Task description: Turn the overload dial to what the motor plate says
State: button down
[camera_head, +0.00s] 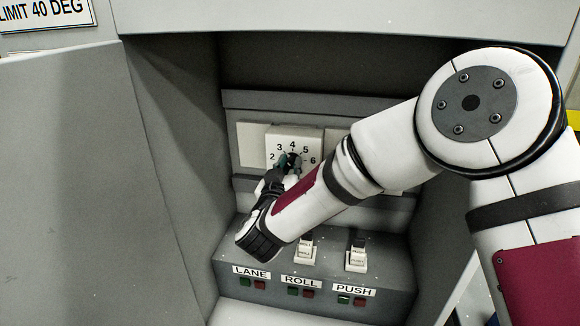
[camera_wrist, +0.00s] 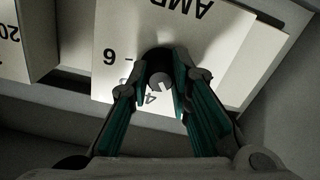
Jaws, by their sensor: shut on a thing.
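The overload dial shows as a dark round knob (camera_head: 291,160) on a white plate (camera_head: 284,138) numbered 2 to 6 in the head view. In the wrist view the knob (camera_wrist: 160,80) has a grey face with a pale mark, and the plate (camera_wrist: 120,40) reads "AMP" upside down, with 6 and 4 visible. My gripper (camera_head: 288,164) is at the dial, its teal-lined fingers (camera_wrist: 158,88) shut on either side of the knob. Which number the knob points to is hard to tell. The motor plate is not identifiable in these frames.
Below the dial is a grey ledge (camera_head: 390,283) with switches (camera_head: 304,251) and red and green buttons labelled LANE, ROLL and PUSH. Cabinet walls (camera_head: 170,130) close in on the left and right. A sign (camera_head: 45,12) reading "LIMIT 40 DEG" is at upper left.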

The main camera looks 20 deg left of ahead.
jog(key=m, duration=0.3)
jog(key=shift+p, duration=0.4)
jog(key=m, duration=0.9)
jog(key=shift+m, duration=1.8)
jog(key=c, duration=1.4)
grip_release()
jog(key=shift+c, duration=0.2)
jog(key=shift+s, duration=0.1)
